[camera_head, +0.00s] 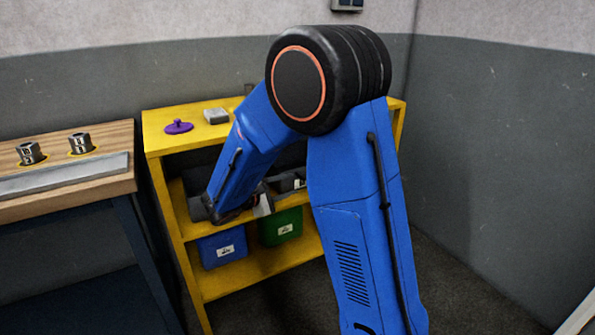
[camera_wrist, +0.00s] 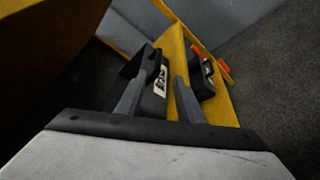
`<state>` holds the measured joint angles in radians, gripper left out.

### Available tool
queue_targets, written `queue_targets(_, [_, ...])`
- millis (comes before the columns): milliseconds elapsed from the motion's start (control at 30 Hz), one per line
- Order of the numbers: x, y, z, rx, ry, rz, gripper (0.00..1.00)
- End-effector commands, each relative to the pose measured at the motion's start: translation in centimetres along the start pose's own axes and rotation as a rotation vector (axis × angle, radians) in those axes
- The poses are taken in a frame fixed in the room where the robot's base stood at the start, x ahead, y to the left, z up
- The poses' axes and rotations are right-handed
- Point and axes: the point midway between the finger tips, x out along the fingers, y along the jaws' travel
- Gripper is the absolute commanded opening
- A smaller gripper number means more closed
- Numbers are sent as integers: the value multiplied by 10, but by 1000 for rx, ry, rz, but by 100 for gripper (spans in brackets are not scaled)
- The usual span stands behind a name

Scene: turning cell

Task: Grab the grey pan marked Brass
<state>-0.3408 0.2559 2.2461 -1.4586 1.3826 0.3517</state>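A dark grey pan (camera_wrist: 151,68) with a white label shows in the wrist view on the yellow shelf, around and ahead of the left finger. A second dark pan (camera_wrist: 204,84) with a label stands to the right, beyond the right finger. The print on both labels is too small to read. My gripper (camera_wrist: 160,79) has its fingers spread apart, with nothing clearly clamped between them. In the head view, grey pans show in part on the middle shelf, one at left (camera_head: 196,204) and one at right (camera_head: 289,181). My arm hides much of that shelf and the gripper.
The yellow shelf unit (camera_head: 157,143) carries a purple lidded item (camera_head: 178,126) and a grey block (camera_head: 215,116) on top. Blue (camera_head: 221,248) and green (camera_head: 281,227) bins stand on its lower shelf. A wooden bench (camera_head: 62,139) with metal parts stands at left. Grey walls close the right and back.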

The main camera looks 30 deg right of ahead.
Motion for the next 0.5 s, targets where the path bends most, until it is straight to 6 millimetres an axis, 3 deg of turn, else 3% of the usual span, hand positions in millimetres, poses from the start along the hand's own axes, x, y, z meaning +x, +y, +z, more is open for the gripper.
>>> queue_targets(500, [78, 0, 1, 0, -2, -2, 34])
